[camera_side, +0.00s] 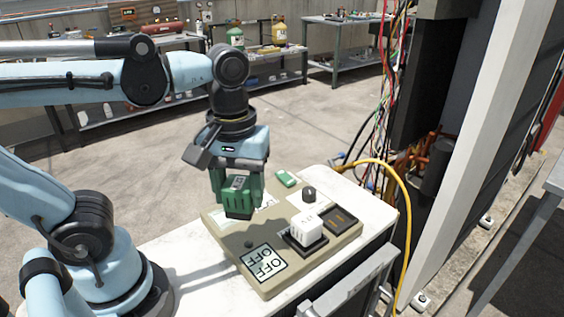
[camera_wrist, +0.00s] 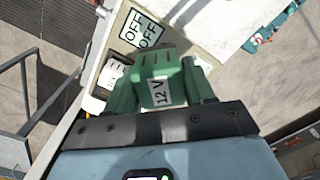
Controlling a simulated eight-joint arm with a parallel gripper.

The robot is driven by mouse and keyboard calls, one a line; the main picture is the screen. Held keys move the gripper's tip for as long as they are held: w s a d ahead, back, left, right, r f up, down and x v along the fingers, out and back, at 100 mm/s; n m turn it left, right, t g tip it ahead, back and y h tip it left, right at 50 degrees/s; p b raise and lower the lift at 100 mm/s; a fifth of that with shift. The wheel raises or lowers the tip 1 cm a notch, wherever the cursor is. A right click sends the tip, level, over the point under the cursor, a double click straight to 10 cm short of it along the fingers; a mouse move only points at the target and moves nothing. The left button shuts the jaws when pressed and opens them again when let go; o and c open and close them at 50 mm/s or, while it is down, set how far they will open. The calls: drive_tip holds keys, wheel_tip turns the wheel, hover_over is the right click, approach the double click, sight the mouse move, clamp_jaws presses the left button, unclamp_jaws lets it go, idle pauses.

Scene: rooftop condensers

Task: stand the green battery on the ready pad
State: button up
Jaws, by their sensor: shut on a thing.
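The green battery (camera_side: 239,204) has a dark base and is upright between the green fingers of my gripper (camera_side: 237,193), which is shut on it. In the wrist view the battery (camera_wrist: 160,67) shows a white "12 V" label between the fingers (camera_wrist: 164,84). It is over the left part of a tan board (camera_side: 224,238); whether its base touches the board I cannot tell. A white block (camera_side: 307,227) stands on a dark pad (camera_side: 303,243). A dark rectangular pad (camera_side: 341,219) beside it looks empty. I cannot read which pad is the ready pad.
A yellow cable (camera_side: 408,220) hangs right of the white bench top (camera_side: 184,246).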

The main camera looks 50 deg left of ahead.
drive_tip(key=shift+s+a+f, duration=0.2)
drive_tip(key=shift+a+f, duration=0.05)
drive_tip(key=shift+a, duration=0.25)
drive_tip(key=w+a+f, duration=0.1)
drive_tip(key=a+f, duration=0.1)
drive_tip(key=a, duration=0.1)
drive_tip(key=w+a+f, duration=0.1)
drive_tip(key=a+f, duration=0.1)
drive_tip(key=a, duration=0.2)
drive_tip(key=a+f, duration=0.2)
drive_tip(key=a, duration=0.1)
drive_tip(key=shift+w+a+f, duration=0.3)
drive_tip(key=shift+w, duration=0.1)
drive_tip(key=shift+f, duration=2.05)
drive_tip(key=shift+f, duration=0.1)
drive_tip(key=o, duration=1.2)
